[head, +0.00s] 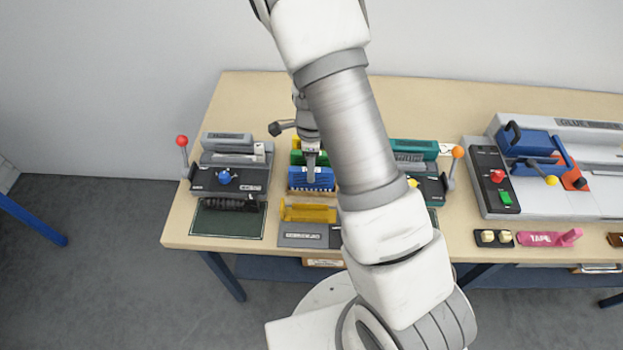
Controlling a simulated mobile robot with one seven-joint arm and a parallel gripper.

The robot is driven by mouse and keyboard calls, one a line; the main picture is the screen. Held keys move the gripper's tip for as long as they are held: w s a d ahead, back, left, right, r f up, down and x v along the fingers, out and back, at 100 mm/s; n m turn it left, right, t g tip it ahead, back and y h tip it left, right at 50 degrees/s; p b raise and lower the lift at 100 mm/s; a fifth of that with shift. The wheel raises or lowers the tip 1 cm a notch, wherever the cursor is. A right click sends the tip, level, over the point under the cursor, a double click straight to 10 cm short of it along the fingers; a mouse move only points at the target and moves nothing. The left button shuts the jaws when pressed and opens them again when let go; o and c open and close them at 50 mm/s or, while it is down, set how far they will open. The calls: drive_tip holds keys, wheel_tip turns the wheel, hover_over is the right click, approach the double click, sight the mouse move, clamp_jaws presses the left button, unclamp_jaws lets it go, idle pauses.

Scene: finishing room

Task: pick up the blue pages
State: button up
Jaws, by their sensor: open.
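The blue pages (297,179) look like a small blue block at the front of a row in a wooden holder (303,192) on the table. Green and yellow pieces stand behind them. My gripper (311,180) points down right at the blue pages, and its fingers overlap them in the picture. It is open. Whether the fingers straddle or touch the blue pages is too small to tell. My arm hides the space to the right of the holder.
A grey punch machine (233,182) with a red-knobbed lever stands left. A green machine (417,160) with an orange-knobbed lever stands right, partly behind my arm. A yellow piece (308,213) lies in front of the holder. A large glue machine (545,165) fills the right side.

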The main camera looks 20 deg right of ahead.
drive_tip(key=shift+f, duration=1.85)
clamp_jaws()
